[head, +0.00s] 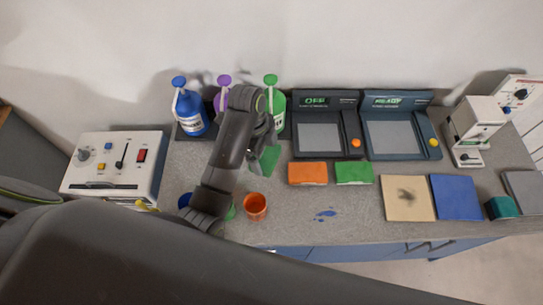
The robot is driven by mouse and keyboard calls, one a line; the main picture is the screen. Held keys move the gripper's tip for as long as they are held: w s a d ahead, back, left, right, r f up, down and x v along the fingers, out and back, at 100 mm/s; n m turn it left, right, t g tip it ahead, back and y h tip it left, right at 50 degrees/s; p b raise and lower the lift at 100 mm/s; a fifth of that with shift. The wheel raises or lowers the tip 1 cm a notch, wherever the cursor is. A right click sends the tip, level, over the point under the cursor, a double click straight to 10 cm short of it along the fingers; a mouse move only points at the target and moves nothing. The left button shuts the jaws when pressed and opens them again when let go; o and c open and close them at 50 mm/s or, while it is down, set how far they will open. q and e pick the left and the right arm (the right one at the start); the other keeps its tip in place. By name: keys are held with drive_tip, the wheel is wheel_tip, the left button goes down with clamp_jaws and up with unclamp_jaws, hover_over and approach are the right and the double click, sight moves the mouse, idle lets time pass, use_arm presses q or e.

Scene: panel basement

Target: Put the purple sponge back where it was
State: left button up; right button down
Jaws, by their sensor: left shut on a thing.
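I see no purple sponge in the head view. My left gripper (267,142) is over the worktop, in front of the green-topped bottle (272,82), and points down. It is shut on a green piece (270,160) at its fingertips; the arm and gripper hide part of it. I cannot tell whether that piece touches the worktop. My right gripper is not in view.
An orange cup (255,206) stands near the front edge, with a blue splash (325,215) to its right. An orange pad (307,173) and a green pad (354,173) lie before two dark devices. A stained tan panel (407,198) and a blue panel (456,197) lie right.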

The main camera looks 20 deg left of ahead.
sight(263, 167)
use_arm(q)
drive_tip(key=f, duration=0.1)
drive_tip(key=s+f, duration=0.1)
drive_tip(key=f+p, duration=0.1)
drive_tip(key=f, duration=0.1)
drive_tip(key=shift+s+f, duration=0.1)
drive_tip(key=shift+s, duration=0.3)
drive_tip(key=shift+f, duration=0.3)
drive_tip(key=f, duration=0.3)
drive_tip(key=f+p, duration=0.1)
drive_tip(key=shift+w+f, duration=0.15)
drive_tip(key=shift+w, duration=0.2)
drive_tip(key=shift+f, duration=0.15)
drive_tip(key=o, duration=0.7)
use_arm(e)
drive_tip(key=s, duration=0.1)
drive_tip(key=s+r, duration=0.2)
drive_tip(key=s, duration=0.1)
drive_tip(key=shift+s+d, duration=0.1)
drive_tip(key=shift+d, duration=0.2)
